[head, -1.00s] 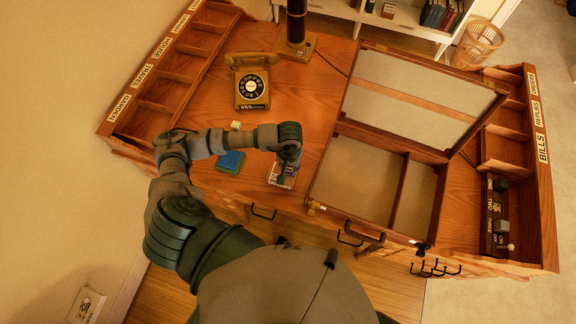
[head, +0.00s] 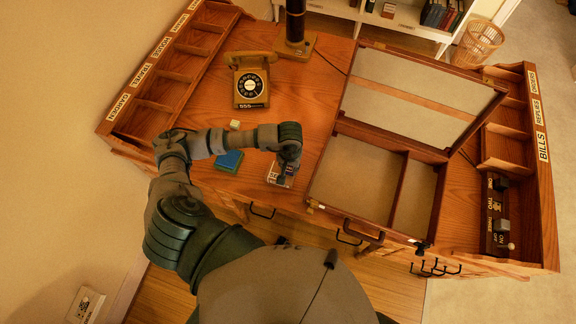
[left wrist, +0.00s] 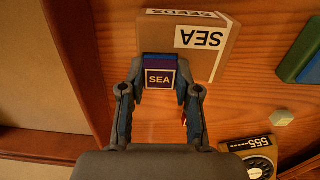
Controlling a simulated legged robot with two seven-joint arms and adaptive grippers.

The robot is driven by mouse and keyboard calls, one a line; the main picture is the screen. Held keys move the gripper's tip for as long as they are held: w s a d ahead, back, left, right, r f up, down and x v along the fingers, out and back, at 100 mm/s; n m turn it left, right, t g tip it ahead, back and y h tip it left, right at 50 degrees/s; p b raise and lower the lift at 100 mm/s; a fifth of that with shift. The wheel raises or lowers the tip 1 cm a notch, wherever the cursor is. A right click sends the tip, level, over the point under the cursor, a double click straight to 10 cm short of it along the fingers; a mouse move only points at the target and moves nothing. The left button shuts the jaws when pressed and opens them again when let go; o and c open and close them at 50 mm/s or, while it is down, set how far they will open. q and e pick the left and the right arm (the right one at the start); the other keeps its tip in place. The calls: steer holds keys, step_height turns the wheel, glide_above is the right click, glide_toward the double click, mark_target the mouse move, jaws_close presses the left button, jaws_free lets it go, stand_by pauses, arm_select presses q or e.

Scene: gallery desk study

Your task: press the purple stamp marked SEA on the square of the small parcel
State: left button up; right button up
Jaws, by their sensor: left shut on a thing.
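The purple stamp (left wrist: 160,60) with its SEA label faces the camera in the left wrist view. My left gripper (left wrist: 160,90) is shut on it, a fingertip on each side; in the head view the gripper (head: 286,170) points down at the desk's front edge. The small parcel (left wrist: 207,62) is a brown box with SEEDS and SEA labels, beyond the stamp in the wrist view. In the head view the parcel (head: 273,178) is partly hidden by the gripper. The stamp covers part of the parcel; its square is not clearly seen, and I cannot tell whether they touch.
A blue pad (head: 229,161) and a small pale block (head: 235,124) lie left of the parcel. A yellow dial telephone (head: 251,86) stands behind. An open wooden case (head: 322,176) lies to the right. Pigeonhole racks (head: 172,76) line the left side.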

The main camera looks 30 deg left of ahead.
arm_select(q)
steer(key=shift+d, duration=0.2)
steer(key=shift+a+f, duration=0.1)
steer(key=shift+a, duration=0.3)
steer(key=shift+d+b, duration=0.3)
steer(key=shift+a, duration=0.15)
stand_by(0.4)
steer(key=shift+s+f+b, duration=0.2)
steer(key=shift+b, duration=0.25)
stand_by(1.5)
steer(key=o, duration=1.1)
steer(key=shift+w, duration=0.15)
steer(key=shift+r, duration=0.2)
